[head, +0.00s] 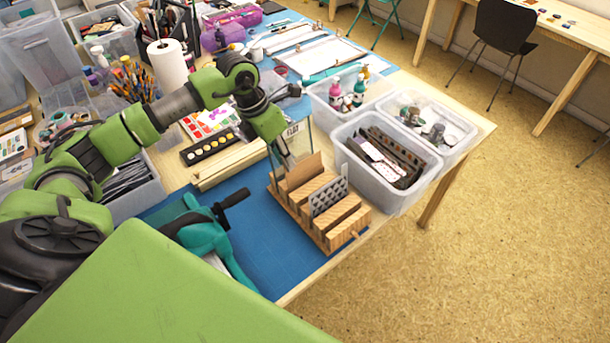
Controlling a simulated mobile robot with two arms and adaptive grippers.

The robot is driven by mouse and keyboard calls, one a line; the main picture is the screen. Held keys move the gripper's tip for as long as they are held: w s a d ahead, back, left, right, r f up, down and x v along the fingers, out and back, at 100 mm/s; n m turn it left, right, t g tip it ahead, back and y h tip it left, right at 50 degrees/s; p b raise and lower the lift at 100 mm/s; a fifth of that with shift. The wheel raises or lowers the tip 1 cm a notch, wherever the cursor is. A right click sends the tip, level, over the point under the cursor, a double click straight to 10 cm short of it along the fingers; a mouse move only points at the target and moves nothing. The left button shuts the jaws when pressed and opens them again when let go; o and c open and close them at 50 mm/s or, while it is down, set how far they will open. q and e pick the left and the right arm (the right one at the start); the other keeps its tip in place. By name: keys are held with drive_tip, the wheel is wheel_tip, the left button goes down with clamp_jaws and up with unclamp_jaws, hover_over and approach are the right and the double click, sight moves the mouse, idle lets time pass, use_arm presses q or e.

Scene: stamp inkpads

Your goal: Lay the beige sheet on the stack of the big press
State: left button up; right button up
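A wooden slotted rack (318,228) stands on the blue mat near the table's right front edge. A plain brown-beige sheet (303,172) stands upright in its rear part, and a grey patterned sheet (329,196) stands upright nearer the front. My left gripper (289,163) points down at the rack's rear left end, close beside the beige sheet; its fingertips are too small to show whether they grip anything. A teal press (203,238) with a black handle is left of the rack; its lower part and any stack on it are hidden. My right gripper is not in view.
Clear bins (395,194) with tools stand right of the rack, and another bin (340,105) holds bottles. A paint set (210,146) and a paper roll (168,68) are behind. Bare blue mat (262,243) lies between press and rack.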

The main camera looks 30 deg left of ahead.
use_arm(q)
clamp_jaws()
drive_tip(key=shift+r, duration=0.1)
drive_tip(key=w+p+v, duration=0.1)
drive_tip(key=p+v, duration=0.3)
drive_tip(key=v, duration=0.3)
drive_tip(key=shift+w+d+r, duration=0.25)
drive_tip(key=shift+w+r, duration=0.05)
drive_tip(key=shift+w, duration=0.05)
